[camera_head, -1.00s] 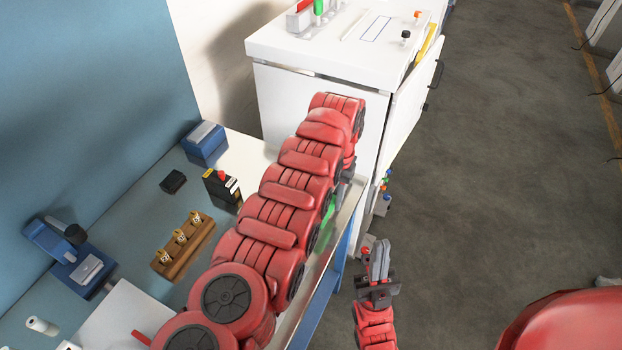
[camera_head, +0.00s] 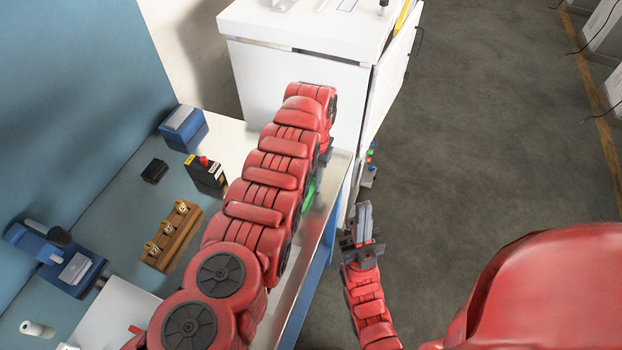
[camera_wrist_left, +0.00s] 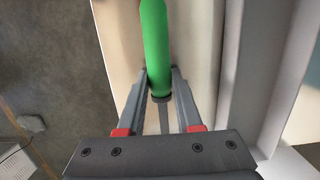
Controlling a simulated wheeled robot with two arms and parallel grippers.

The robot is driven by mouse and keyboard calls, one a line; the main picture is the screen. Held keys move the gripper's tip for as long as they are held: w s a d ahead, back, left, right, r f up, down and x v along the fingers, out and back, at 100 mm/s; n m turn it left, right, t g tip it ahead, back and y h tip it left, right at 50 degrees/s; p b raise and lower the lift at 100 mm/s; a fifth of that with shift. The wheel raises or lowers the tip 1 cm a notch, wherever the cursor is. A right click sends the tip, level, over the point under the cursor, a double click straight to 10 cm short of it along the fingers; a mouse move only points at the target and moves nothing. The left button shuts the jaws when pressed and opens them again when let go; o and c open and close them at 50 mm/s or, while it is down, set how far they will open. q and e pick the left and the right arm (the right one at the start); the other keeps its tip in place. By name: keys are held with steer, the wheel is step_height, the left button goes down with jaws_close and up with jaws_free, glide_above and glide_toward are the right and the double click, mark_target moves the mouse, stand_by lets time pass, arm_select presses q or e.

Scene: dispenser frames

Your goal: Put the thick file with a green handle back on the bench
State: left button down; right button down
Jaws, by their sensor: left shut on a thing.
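The green handle of the file (camera_wrist_left: 156,40) stands out between the fingers of my left gripper (camera_wrist_left: 160,88) in the left wrist view. The gripper is shut on it, with a thin grey shaft below the handle. In the head view only a bit of the green handle (camera_head: 309,194) shows beside my red left arm, near the bench's right edge. That arm hides most of the file and gripper. The bench (camera_head: 232,138) has a pale top; I cannot tell whether the file touches it. My right gripper (camera_head: 362,222) is empty, its fingers together, right of the bench.
On the bench are a wooden block with several yellow-topped pieces (camera_head: 172,238), a black-and-yellow box (camera_head: 205,175), a small black box (camera_head: 154,171) and blue devices (camera_head: 184,125). A white cabinet (camera_head: 290,75) stands behind the bench. Open floor (camera_head: 480,130) lies right.

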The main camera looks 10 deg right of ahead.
mark_target(314, 177)
arm_select(q)
steer(key=shift+w+f, duration=0.1)
steer(key=shift+f, duration=0.15)
steer(key=c, duration=0.6)
jaws_free()
steer(key=shift+r+p, duration=0.4)
steer(key=shift+r, duration=0.5)
steer(key=r, duration=0.3)
steer(key=w+r+b, duration=0.1)
steer(key=r, duration=0.3)
steer(key=d+r, duration=0.1)
steer(key=r, duration=0.3)
steer(key=shift+w+r, duration=0.2)
steer(key=shift+w, duration=0.05)
